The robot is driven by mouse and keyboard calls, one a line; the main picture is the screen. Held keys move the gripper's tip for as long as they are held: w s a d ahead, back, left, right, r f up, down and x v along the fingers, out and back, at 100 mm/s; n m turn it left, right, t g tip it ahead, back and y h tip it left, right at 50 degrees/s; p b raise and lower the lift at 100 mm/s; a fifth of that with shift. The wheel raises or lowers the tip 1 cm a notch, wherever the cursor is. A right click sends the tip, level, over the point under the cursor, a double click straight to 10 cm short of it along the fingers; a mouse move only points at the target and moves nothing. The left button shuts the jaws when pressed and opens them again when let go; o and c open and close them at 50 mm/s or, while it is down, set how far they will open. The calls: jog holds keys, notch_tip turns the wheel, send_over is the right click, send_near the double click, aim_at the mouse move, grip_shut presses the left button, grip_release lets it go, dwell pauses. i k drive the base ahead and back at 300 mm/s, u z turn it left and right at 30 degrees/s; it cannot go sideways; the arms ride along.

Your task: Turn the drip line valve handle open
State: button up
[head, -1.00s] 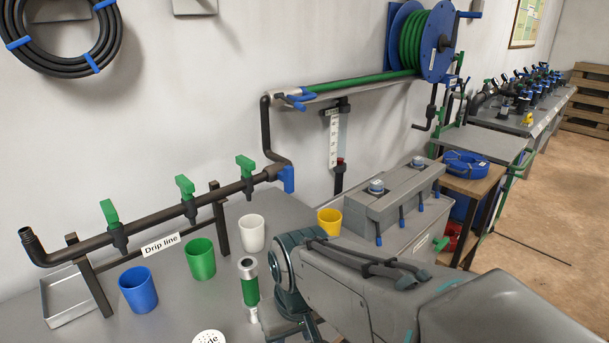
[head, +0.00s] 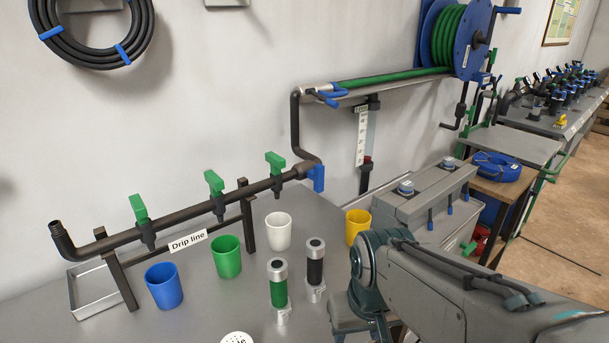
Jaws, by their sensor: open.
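The drip line is a dark pipe (head: 185,212) on two posts, with a "Drip line" label (head: 188,243) in front. Three green valve handles stand up from it: a left one (head: 139,209), a middle one (head: 214,184) and a right one (head: 275,163). I cannot tell which of the three is meant, nor whether any valve is open. A blue fitting (head: 317,178) ends the pipe at the right.
Blue (head: 164,286), green (head: 227,257), white (head: 278,231) and yellow (head: 357,226) cups stand before the pipe. Two silver-capped cylinders, green (head: 278,285) and black (head: 315,265), stand nearer. A metal tray (head: 90,306) lies left. A grey block (head: 425,200) with levers stands right.

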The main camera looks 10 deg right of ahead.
aim_at(317, 174)
jog(key=k, duration=1.15)
jog(key=z, duration=0.75)
jog(key=i, duration=1.2)
jog(key=u, duration=0.6)
